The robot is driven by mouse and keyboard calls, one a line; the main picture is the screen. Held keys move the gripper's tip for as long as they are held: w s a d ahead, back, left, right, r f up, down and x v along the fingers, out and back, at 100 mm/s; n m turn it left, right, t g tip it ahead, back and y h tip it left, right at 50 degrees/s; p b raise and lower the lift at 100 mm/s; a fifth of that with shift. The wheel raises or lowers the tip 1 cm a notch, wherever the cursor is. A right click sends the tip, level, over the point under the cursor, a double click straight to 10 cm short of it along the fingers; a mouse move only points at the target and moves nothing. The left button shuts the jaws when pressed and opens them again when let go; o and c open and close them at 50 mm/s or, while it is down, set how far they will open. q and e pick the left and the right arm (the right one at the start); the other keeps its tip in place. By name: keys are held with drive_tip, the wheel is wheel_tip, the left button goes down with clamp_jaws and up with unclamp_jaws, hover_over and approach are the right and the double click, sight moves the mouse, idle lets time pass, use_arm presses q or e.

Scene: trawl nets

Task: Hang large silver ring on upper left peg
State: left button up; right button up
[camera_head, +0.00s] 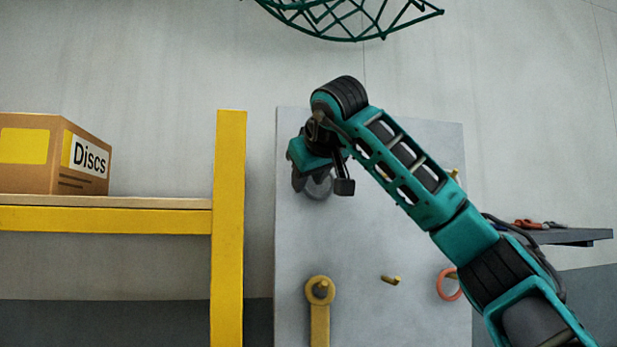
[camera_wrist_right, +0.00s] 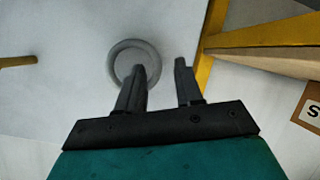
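The large silver ring (camera_head: 318,187) is at the upper left of the grey board (camera_head: 370,235). In the right wrist view the ring (camera_wrist_right: 118,62) shows face-on against the board, partly behind one finger. My right gripper (camera_head: 321,180) is in front of the ring; its fingers stand apart in the right wrist view (camera_wrist_right: 160,68), with nothing clamped between them. The upper left peg is not visible, so I cannot tell whether the ring is around it. My left gripper is not in view.
A yellow post (camera_head: 231,220) and shelf with a Discs box (camera_head: 85,155) stand left of the board. Below are a yellow ring-ended tool (camera_head: 320,325), a bare peg (camera_head: 390,280) and an orange ring (camera_head: 441,287). A green net (camera_head: 340,20) hangs above. A dark shelf (camera_head: 575,236) is right.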

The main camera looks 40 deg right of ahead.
drive_tip(key=shift+s+d+r, duration=0.2)
drive_tip(key=v, duration=1.2)
drive_tip(key=shift+s+a, duration=0.2)
drive_tip(key=shift+a, duration=0.2)
